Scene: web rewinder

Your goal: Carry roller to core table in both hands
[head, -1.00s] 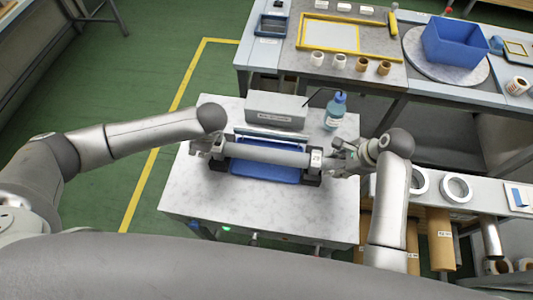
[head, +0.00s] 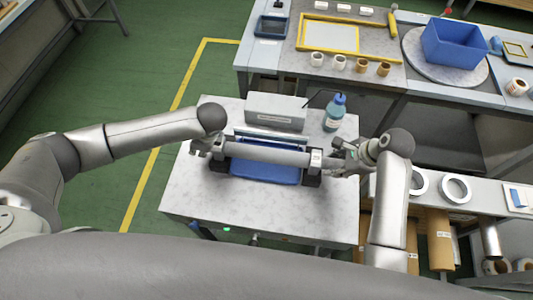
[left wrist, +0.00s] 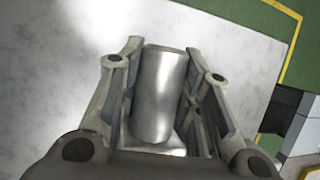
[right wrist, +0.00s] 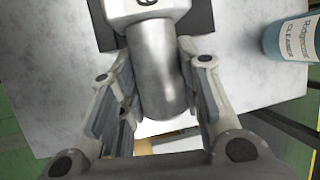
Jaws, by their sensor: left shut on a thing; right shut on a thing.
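A grey roller (head: 268,154) lies crosswise over a blue tray (head: 266,173) on a marble-topped table (head: 210,195). Dark end stands sit beneath it near both ends. My left gripper (head: 212,146) is at the roller's left end. In the left wrist view, its fingers (left wrist: 160,95) are shut around the metal shaft end (left wrist: 159,92). My right gripper (head: 338,160) is at the right end. In the right wrist view, its fingers (right wrist: 155,90) close on the other shaft end (right wrist: 155,70), beside a pale block. I cannot tell whether the roller is clear of its stands.
A grey box (head: 276,112) and a blue cleaner bottle (head: 335,112) stand behind the roller. A long bench (head: 400,75) with a blue bin (head: 455,42) lies beyond. At right a shelf holds white rings (head: 456,188) and brown cores (head: 440,245). Green floor at left is open.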

